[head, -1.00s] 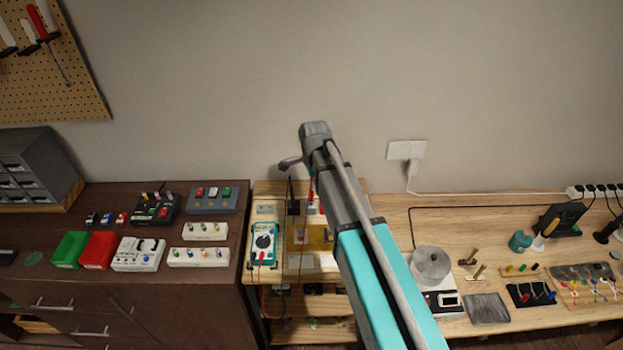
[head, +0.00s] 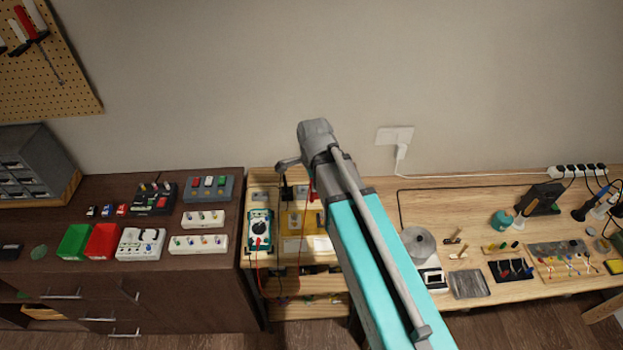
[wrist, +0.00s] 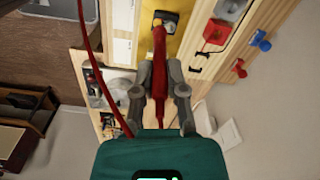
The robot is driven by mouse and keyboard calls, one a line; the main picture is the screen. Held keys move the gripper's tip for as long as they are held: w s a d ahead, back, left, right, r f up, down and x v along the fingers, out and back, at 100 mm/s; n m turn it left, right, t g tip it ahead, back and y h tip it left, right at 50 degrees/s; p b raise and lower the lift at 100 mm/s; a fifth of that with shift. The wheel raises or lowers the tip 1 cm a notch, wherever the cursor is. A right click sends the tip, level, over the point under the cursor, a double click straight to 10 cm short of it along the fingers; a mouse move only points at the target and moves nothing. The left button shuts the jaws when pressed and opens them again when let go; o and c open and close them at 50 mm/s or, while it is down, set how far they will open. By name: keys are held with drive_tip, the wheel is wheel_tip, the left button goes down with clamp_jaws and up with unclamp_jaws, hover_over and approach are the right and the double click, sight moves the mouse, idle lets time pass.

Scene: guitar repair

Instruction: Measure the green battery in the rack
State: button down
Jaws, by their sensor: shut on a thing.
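In the wrist view my gripper (wrist: 158,72) is shut on a red probe (wrist: 158,48). The probe points toward a dark block with an orange-yellow top (wrist: 166,18) on a yellow surface; I cannot tell whether they touch. In the head view my arm hides the fingers, but the red probe (head: 311,190) shows beside the wrist. A teal multimeter (head: 260,230) stands on the narrow wooden shelf. A black probe (head: 287,190) stands behind it. A grey rack (head: 208,197) on the dark cabinet holds small red, pale and green pieces; I cannot tell whether the green one is the battery.
Red and green bins (head: 102,242) and white blocks (head: 200,243) crowd the cabinet. A round grey pot (head: 419,243) and tools fill the right bench. A red lead (wrist: 86,60) runs beside my gripper. The wall stands close behind.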

sight(313, 200)
idle(0.6)
wheel_tip(313, 200, down, 7)
drive_tip(key=b, duration=0.7)
drive_tip(key=shift+r, duration=0.1)
